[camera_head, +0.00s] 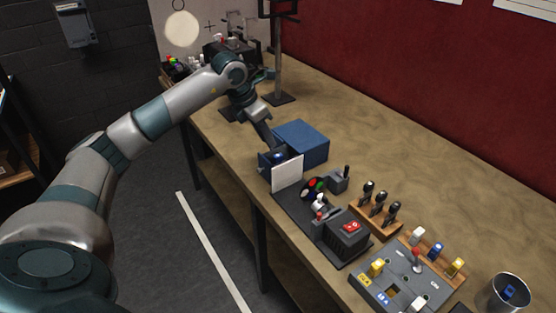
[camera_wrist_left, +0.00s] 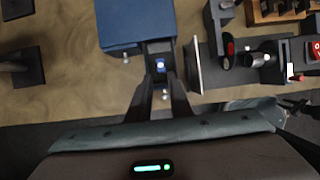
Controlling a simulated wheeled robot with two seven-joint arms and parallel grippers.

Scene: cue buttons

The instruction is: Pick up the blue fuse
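A blue fuse (camera_head: 435,252) stands at the back of the grey fuse panel (camera_head: 374,288), between a white and a yellow fuse. Another blue piece (camera_head: 508,291) lies inside the metal cup (camera_head: 522,280) at the lower right. My left gripper (camera_head: 271,150) is far from both, over a small dark box (camera_head: 265,163) with a lit blue button, between the blue box and the white card. In the left wrist view the fingers (camera_wrist_left: 161,82) look apart and empty, before the lit button (camera_wrist_left: 160,65). Touch cannot be told. My right gripper is not in view.
The blue box (camera_head: 304,141) and upright white card (camera_head: 287,174) flank the button box. A dark control console (camera_head: 346,240), a joystick (camera_head: 338,180) and a wooden rack of black-handled tools (camera_head: 376,213) stand nearer the panel. The table (camera_head: 440,180) towards the red wall is clear.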

